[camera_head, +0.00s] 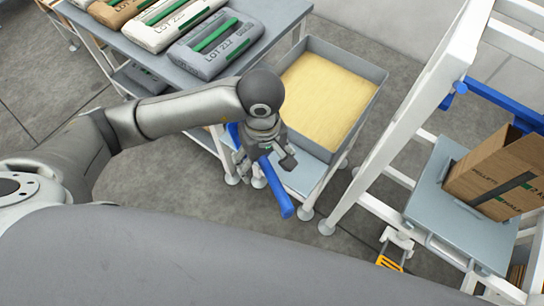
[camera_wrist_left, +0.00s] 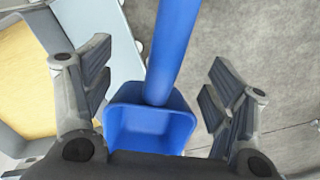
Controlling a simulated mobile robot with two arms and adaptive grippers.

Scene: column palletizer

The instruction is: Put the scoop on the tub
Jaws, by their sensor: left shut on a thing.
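The blue scoop (camera_head: 281,198) is in my left gripper (camera_head: 268,158), which is shut on it. Its handle points down and to the right in the head view, clear of the tub. In the left wrist view the scoop (camera_wrist_left: 150,125) lies between the two fingers, its hollow bowl near the palm and its handle running away upward. The grey tub (camera_head: 350,62) is rectangular, filled with pale yellow material, and stands just right of the gripper. Part of the tub also shows at the left of the wrist view. My right gripper is not in view.
A grey table (camera_head: 273,22) with several labelled sacks stands at the upper left. A white frame (camera_head: 408,100) rises right of the tub. Beyond it, a cardboard box (camera_head: 500,170) sits on a grey-blue platform (camera_head: 432,195). Bare floor lies below the gripper.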

